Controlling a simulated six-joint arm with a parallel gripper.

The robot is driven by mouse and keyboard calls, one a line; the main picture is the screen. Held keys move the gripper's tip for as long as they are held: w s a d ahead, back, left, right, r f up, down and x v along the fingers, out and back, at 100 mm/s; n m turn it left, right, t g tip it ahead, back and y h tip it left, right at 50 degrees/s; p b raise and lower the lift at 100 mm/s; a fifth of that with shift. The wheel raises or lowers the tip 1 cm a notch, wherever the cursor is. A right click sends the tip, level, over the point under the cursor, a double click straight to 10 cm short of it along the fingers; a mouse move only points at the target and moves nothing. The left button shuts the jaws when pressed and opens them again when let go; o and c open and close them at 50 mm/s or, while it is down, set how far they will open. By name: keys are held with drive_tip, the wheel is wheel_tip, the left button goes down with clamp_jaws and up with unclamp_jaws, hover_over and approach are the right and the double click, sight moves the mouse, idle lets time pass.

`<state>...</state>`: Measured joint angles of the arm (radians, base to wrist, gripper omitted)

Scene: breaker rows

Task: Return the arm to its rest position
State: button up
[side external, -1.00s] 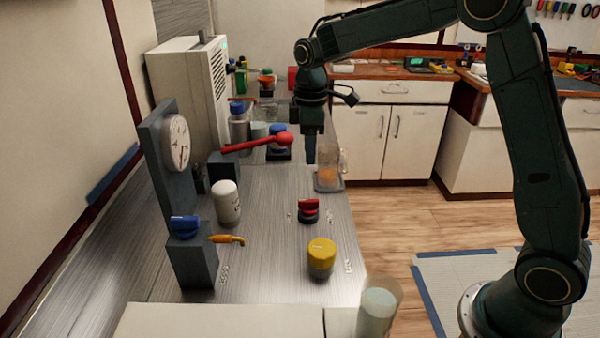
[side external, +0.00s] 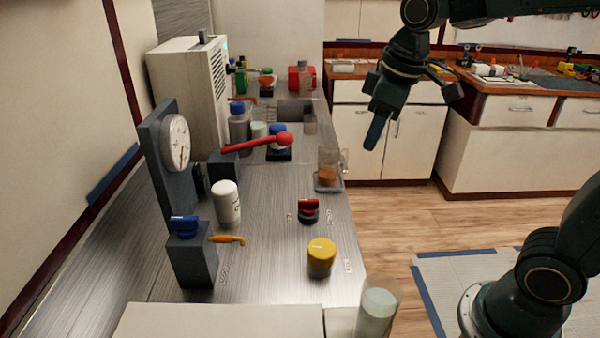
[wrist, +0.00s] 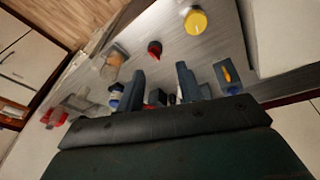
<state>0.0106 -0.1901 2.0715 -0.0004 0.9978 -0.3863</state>
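My gripper (side external: 375,133) hangs tilted in the air to the right of the steel counter (side external: 275,225), in front of the white cabinets. In the wrist view my gripper (wrist: 160,70) shows two dark fingers standing apart with nothing held between them. In the side view the fingers overlap. My upper arm runs out of the top right of the side view, so its full pose is hidden.
The counter holds a red lever (side external: 258,143), a red knob (side external: 308,210), a yellow knob (side external: 321,257), a blue-topped block (side external: 193,255), a gauge (side external: 177,142), a white bottle (side external: 226,203) and glass containers (side external: 329,165) (side external: 377,310).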

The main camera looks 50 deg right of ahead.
drive_tip(key=s+f+m+t, duration=0.2)
drive_tip(key=s+m, duration=0.2)
drive_tip(key=s, duration=1)
drive_tip(key=shift+a+t, duration=0.15)
drive_tip(key=shift+t, duration=0.15)
idle(0.4)
